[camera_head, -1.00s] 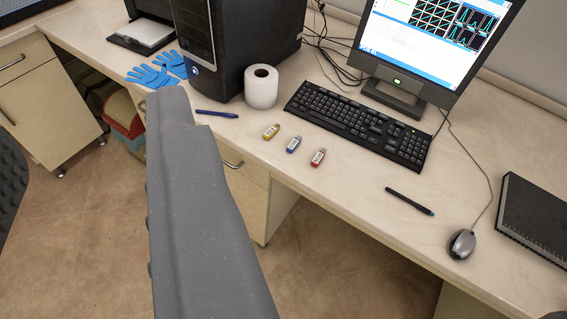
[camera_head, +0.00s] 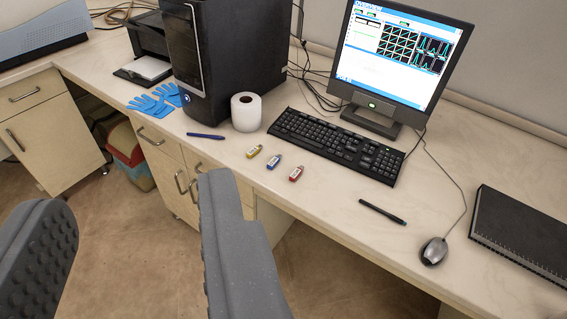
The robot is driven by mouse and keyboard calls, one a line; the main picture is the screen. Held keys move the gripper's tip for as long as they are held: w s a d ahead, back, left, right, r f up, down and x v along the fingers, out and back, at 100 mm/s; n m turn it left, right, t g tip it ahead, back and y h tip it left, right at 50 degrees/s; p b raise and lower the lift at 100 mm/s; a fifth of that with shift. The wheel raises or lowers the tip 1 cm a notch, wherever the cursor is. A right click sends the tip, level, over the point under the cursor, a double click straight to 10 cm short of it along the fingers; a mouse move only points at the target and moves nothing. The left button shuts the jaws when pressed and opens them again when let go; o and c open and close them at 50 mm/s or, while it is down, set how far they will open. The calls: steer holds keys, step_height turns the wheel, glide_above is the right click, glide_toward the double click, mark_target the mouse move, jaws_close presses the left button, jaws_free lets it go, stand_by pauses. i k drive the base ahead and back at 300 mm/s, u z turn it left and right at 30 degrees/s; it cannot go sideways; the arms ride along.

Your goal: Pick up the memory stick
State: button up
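Three memory sticks lie apart in a row near the front of the desk: a yellow one (camera_head: 254,151), a blue one (camera_head: 273,161) and a red one (camera_head: 296,173). All are in full view. My gripper (camera_head: 132,190) shows as two grey fingers in the lower left of the picture. The fingers are wide apart with nothing between them, so it is open and empty. The right fingertip shows just below and left of the sticks in the picture and does not appear to touch them.
Behind the sticks stand a paper roll (camera_head: 246,112), a keyboard (camera_head: 338,145) and a monitor (camera_head: 369,105). A blue pen (camera_head: 205,136) lies left, a black pen (camera_head: 382,212) and mouse (camera_head: 433,251) right. The desk around the sticks is bare; its front edge is close.

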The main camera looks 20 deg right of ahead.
mark_target(272, 163)
steer(key=i, duration=0.9)
steer(key=u, duration=0.05)
